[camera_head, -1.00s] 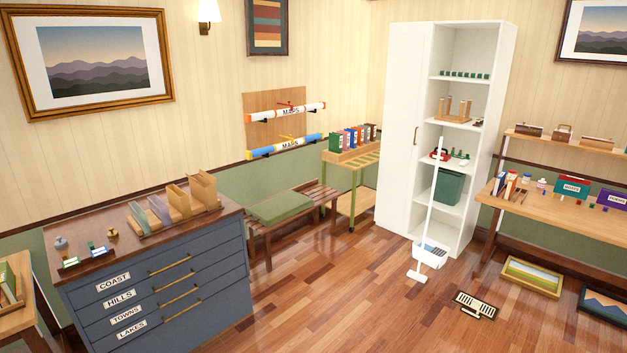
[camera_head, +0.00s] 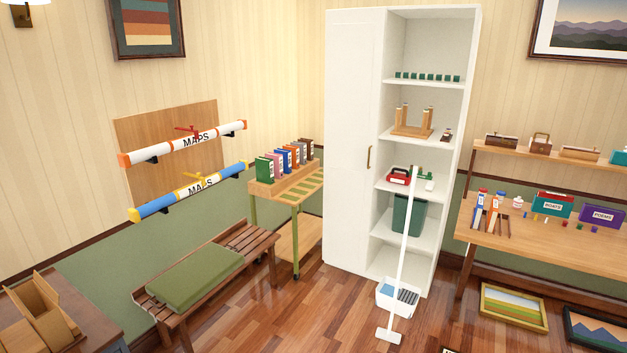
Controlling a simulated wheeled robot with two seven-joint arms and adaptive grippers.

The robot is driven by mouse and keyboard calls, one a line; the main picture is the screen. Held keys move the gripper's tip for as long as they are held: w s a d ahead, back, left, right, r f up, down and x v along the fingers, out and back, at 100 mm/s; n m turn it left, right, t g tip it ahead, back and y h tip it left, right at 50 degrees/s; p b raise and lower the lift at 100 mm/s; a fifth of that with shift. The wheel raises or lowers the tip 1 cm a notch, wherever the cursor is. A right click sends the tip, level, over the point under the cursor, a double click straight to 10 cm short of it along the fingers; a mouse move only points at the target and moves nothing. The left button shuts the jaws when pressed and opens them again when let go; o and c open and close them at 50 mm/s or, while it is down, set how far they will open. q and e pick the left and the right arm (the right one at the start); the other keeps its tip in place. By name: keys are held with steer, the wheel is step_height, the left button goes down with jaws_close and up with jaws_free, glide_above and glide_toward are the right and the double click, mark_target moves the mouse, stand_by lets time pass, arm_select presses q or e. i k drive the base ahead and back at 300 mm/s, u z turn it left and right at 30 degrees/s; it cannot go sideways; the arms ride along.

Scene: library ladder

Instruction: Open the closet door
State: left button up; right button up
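The white closet (camera_head: 432,52) stands in the corner of the room. Its left door (camera_head: 351,120) is shut, with a brass vertical handle (camera_head: 369,158) near the door's right edge. The right half shows open shelves with small green items, a wooden rack (camera_head: 413,124), a red box (camera_head: 399,176) and a green bin (camera_head: 409,216). Neither of my grippers is in view.
A bench with a green cushion (camera_head: 196,277) and a cart with binders (camera_head: 286,187) stand left of the closet. A table (camera_head: 530,234) with boxes stands right. The wooden floor (camera_head: 300,313) before the door is clear.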

mark_target(355, 38)
steer(key=z, duration=0.15)
steer(key=i, duration=4.55)
steer(key=u, duration=0.05)
